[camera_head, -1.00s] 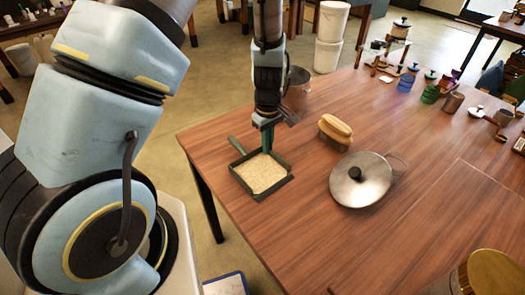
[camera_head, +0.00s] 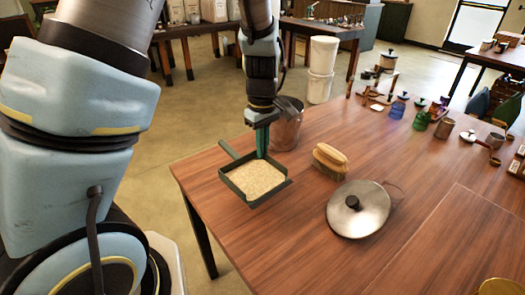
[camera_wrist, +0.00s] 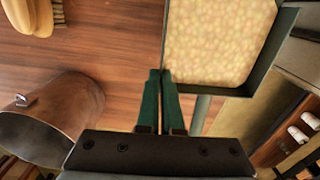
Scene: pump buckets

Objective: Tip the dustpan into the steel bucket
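The dark green dustpan (camera_head: 282,190) is full of pale grains (camera_head: 257,178). It appears held slightly above the table near its left edge, roughly level. My gripper (camera_head: 262,153) is shut on the rim of the pan at its rear side, beside the handle (camera_head: 228,149). In the wrist view the fingers (camera_wrist: 161,80) are close together at a corner of the pan (camera_wrist: 262,72). The steel bucket (camera_head: 287,130) stands upright just behind and right of my gripper, partly hidden by it. It also shows in the wrist view (camera_wrist: 65,110), left of the fingers.
A brush (camera_head: 330,157) and a round metal lid (camera_head: 345,220) lie right of the pan on the wooden table (camera_head: 400,255). Jars and small items stand along the far right. The front of the table is mostly clear.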

